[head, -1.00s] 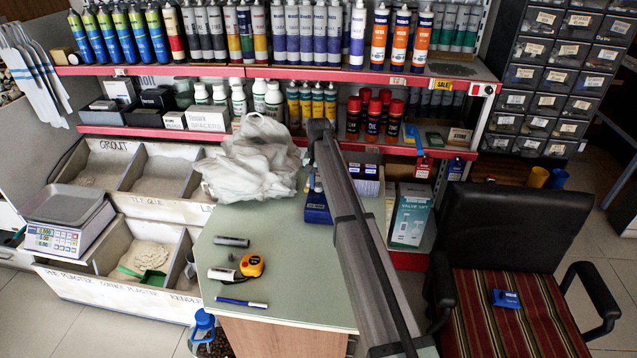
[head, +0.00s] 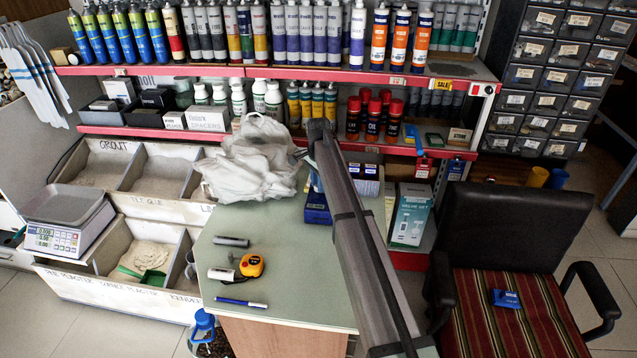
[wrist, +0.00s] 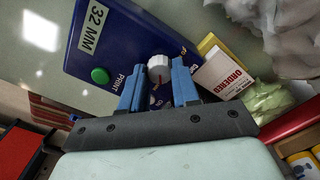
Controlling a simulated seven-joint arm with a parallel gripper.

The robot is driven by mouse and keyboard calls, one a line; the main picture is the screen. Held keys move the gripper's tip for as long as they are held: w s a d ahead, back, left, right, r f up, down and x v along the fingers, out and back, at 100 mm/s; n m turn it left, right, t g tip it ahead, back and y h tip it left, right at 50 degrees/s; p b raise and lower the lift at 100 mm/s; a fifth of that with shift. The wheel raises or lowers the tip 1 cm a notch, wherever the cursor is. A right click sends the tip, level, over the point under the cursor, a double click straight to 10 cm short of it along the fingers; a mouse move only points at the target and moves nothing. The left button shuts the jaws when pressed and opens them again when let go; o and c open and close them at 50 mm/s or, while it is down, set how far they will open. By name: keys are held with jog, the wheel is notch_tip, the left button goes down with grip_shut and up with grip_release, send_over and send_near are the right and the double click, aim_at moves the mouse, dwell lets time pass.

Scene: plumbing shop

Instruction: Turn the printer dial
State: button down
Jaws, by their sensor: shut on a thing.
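The printer is a dark blue box with a "32 MM" label and a green button, seen close in the wrist view (wrist: 120,45). In the head view, the printer (head: 316,208) stands at the back of the green counter, partly hidden by my arm.
A crumpled white plastic bag (head: 255,160) lies beside the printer on the counter (head: 300,285). A tape measure (head: 251,265), a pen (head: 241,303) and a grey tube (head: 231,241) lie further forward.

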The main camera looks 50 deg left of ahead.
jog(key=shift+m, duration=0.4)
jog(key=c, duration=0.8)
grip_release()
notch_tip(320, 180, up, 14)
jog(key=shift+f, duration=0.1)
dwell(0.6)
